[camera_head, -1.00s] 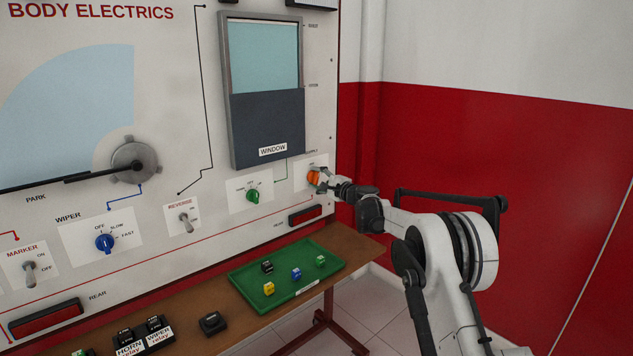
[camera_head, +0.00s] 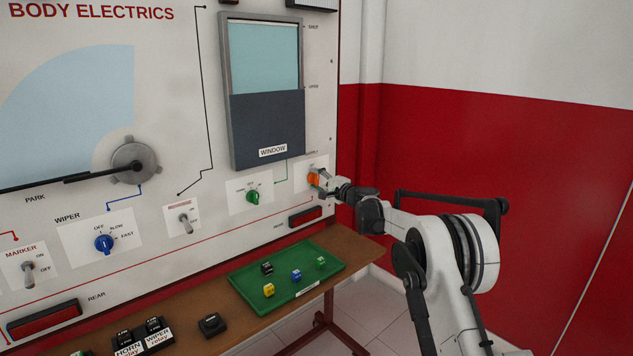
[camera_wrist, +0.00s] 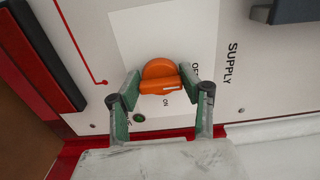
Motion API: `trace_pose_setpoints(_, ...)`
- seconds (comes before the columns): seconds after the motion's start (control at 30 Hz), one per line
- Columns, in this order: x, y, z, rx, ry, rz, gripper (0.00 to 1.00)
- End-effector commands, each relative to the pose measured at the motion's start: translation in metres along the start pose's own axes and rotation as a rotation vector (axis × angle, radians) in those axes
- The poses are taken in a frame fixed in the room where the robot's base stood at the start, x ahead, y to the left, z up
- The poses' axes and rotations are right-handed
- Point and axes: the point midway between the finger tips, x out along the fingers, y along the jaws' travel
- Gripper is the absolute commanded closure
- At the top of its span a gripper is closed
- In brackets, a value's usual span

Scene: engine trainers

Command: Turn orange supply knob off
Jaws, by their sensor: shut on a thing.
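The orange supply knob (camera_head: 313,180) sits on a white plate at the right end of the panel, and it also shows in the wrist view (camera_wrist: 158,70). My gripper (camera_head: 322,182) is at the knob from the right. In the wrist view its two green-padded fingers (camera_wrist: 160,80) are closed on the knob's raised grip, one on each side. A small white mark shows on the grip, between the ON label (camera_wrist: 166,102) and the partly hidden OFF label (camera_wrist: 195,68).
A small green lamp (camera_wrist: 139,118) is beside the knob. The green window knob (camera_head: 252,196) is to the left. Below, a green tray (camera_head: 240,279) with several small coloured relays rests on the brown bench.

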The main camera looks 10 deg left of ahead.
Motion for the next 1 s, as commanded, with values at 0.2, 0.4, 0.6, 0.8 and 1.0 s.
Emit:
trace_pose_setpoints(0.2,0.0,0.0,0.0,0.0,0.0,0.0,0.41)
trace_pose_setpoints(0.4,0.0,0.0,0.0,0.0,0.0,0.0,0.41)
trace_pose_setpoints(0.6,-0.011,0.0,-0.001,0.0,0.001,0.0,0.41)
trace_pose_setpoints(0.8,-0.042,-0.001,-0.001,0.0,0.002,0.0,0.41)
trace_pose_setpoints(1.0,-0.082,-0.001,0.0,0.0,0.001,0.0,0.41)
